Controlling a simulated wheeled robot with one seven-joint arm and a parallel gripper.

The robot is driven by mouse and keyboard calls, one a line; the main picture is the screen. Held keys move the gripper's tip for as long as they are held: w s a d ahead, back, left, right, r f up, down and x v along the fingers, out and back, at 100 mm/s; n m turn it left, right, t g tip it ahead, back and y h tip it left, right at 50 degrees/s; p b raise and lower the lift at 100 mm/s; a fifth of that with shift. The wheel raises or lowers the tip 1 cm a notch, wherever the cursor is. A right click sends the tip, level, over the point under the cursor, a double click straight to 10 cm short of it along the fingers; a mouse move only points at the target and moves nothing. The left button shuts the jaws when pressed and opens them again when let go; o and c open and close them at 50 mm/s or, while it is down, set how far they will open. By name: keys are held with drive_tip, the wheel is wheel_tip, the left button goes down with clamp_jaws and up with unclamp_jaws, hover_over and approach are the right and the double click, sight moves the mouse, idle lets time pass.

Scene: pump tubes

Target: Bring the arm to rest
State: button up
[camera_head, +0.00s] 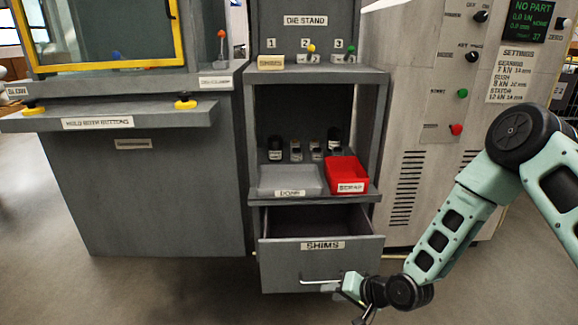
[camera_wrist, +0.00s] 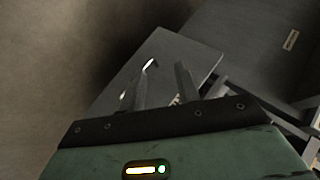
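My arm (camera_head: 448,225) reaches down from the right in the head view. My gripper (camera_head: 346,291) is low, at the right end of the metal handle (camera_head: 318,282) of the drawer labelled SHIMS (camera_head: 290,262). The drawer is pulled out, and its visible interior looks empty. In the wrist view the two fingers of my gripper (camera_wrist: 160,85) stand apart with a gap between them. A bright bit of the handle (camera_wrist: 151,64) shows close to the left finger. Whether a finger touches the handle I cannot tell.
Above the drawer, a shelf holds a grey bin (camera_head: 289,180), a red SCRAP bin (camera_head: 347,173) and several small jars. The press with its two-button ledge (camera_head: 110,117) stands left, the control cabinet (camera_head: 412,120) right. The floor (camera_head: 200,295) in front is clear.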

drive_tip(key=s+a+r+n+g+h, duration=0.1)
drive_tip(key=s+r+n+g+h, duration=0.15)
drive_tip(key=s+r, duration=0.45)
drive_tip(key=s+a+r+n+g+h, duration=0.15)
drive_tip(key=s+r+n, duration=0.25)
drive_tip(key=r, duration=0.5)
drive_tip(key=s+d+r+n+g+h, duration=0.1)
drive_tip(key=s+d+r+n+h, duration=0.1)
drive_tip(key=s+r, duration=0.55)
drive_tip(key=s+d+r+n+g+h, duration=0.1)
drive_tip(key=s+d+r+n, duration=0.2)
drive_tip(key=s, duration=0.7)
wheel_tip(320, 180, up, 37)
drive_tip(key=m+p, duration=0.1)
drive_tip(key=p, duration=3.5)
drive_tip(key=shift+p, duration=0.3)
